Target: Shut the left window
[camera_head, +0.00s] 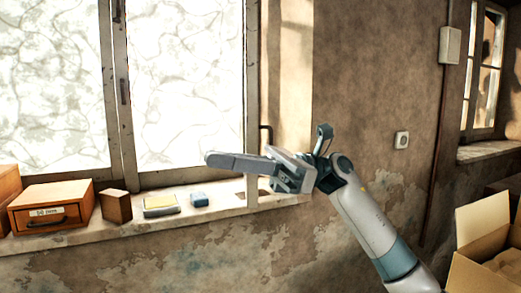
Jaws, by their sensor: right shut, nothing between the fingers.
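The left window (185,85) fills the upper left, with two frosted, veined panes in worn pale frames. A dark handle (266,136) shows at the right edge of its right-hand sash. I cannot tell for sure how far this sash stands from its frame. My right gripper (212,158) is shut and empty. It points left, in front of the lower right part of the right-hand pane, with its body just below the handle. It hides part of the sash's lower right corner and the sill there. Whether it touches the sash is unclear. My left gripper is not in view.
An open cardboard box (475,270) is at lower right. Another window (484,70) is at far right.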

